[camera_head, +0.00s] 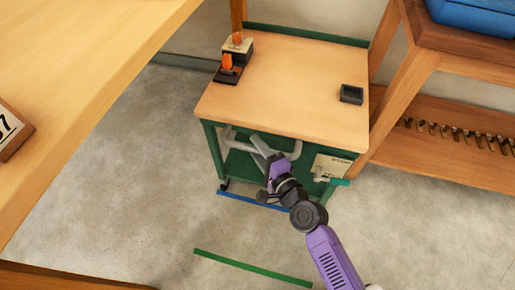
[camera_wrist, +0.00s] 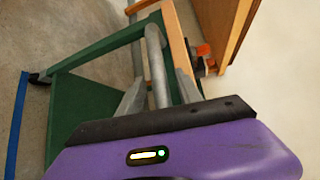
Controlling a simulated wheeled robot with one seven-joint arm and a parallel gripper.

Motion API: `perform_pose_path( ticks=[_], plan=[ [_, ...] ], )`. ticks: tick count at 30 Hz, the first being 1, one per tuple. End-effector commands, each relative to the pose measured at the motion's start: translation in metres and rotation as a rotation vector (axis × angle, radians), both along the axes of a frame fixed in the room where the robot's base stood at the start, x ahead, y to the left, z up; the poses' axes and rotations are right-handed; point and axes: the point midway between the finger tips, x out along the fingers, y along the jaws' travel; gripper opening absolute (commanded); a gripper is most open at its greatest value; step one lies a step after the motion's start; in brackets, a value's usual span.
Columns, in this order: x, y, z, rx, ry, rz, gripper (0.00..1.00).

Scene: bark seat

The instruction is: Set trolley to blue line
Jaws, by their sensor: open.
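The trolley (camera_head: 290,85) has a wooden top and a green frame, with a grey bar handle (camera_head: 232,146) on its front side. The handle also shows in the wrist view (camera_wrist: 155,62), running between the fingers. My gripper (camera_head: 262,146) is open at the handle, its grey fingers on either side of the bar; it also shows in the wrist view (camera_wrist: 158,95). Whether a finger touches the bar I cannot tell. The blue line (camera_head: 255,201) lies on the floor along the trolley's front foot, and in the wrist view (camera_wrist: 17,125) it is at the left.
A green line (camera_head: 252,267) lies on the floor nearer to me. A black block with orange parts (camera_head: 233,60) and a dark box (camera_head: 351,94) sit on the trolley top. A wooden bench (camera_head: 440,150) stands close at the right, a wooden table (camera_head: 70,70) at the left.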

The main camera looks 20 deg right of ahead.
Motion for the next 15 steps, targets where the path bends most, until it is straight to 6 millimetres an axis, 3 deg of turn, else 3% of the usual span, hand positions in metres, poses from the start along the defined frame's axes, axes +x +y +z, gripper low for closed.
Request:
perform_pose_path(
  ticks=[5, 15],
  plan=[
    [-0.013, -0.002, 0.001, 0.0, 0.002, 0.0, 0.41],
    [-0.063, -0.01, 0.007, 0.001, 0.002, 0.001, 0.41]
  ],
)
